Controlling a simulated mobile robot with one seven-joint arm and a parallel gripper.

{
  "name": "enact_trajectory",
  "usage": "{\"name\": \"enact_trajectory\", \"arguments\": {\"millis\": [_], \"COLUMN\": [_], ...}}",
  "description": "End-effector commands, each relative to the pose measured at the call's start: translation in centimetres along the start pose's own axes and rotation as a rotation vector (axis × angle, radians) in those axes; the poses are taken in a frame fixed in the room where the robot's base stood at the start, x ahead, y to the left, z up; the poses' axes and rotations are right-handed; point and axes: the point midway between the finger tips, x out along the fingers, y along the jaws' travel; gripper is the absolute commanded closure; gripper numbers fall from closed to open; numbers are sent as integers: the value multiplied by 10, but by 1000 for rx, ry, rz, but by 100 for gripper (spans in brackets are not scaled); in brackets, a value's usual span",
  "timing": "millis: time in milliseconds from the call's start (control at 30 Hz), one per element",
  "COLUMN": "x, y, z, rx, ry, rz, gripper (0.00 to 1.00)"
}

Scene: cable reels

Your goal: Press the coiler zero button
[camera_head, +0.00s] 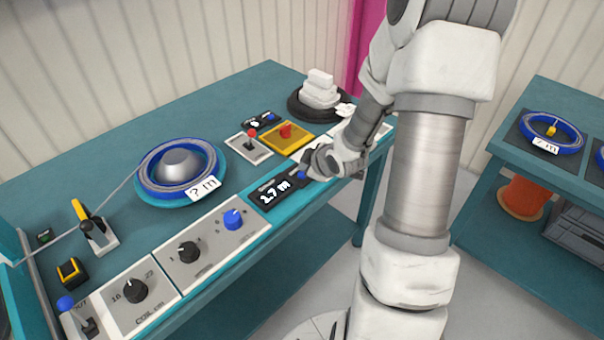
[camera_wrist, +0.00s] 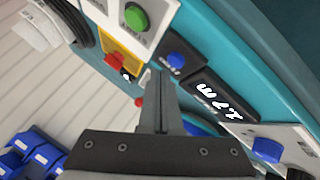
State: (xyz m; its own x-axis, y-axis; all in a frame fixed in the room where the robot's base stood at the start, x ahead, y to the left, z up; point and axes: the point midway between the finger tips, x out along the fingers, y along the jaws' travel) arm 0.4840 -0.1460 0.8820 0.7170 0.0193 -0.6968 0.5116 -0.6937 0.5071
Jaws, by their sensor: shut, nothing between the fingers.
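The small blue button (camera_head: 302,175) sits on the panel at the right end of the black length display (camera_head: 275,191), which reads 1.7 m. In the wrist view the blue button (camera_wrist: 176,59) is just beyond my fingertips, beside the display (camera_wrist: 218,97); its label is too small to read surely. My gripper (camera_head: 310,167) is shut and empty, pointing down close to the button. In the wrist view its fingers (camera_wrist: 160,75) end just short of the button, and I cannot tell whether they touch it. In the head view my gripper partly covers the panel behind it.
A green button (camera_wrist: 135,16) and a red switch on a yellow plate (camera_head: 281,138) are close by. A blue knob (camera_head: 233,218) is left of the display. The blue reel (camera_head: 150,177) carries a "? m" tag. Another bench (camera_head: 552,105) stands right.

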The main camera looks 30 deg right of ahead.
Motion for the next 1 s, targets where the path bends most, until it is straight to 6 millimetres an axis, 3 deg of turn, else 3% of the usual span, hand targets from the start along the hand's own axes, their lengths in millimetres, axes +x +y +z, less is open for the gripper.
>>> {"name": "enact_trajectory", "arguments": {"millis": [1000], "x": [9], "y": [-6], "z": [6], "rx": [0], "ry": [0], "rz": [0], "gripper": [100]}}
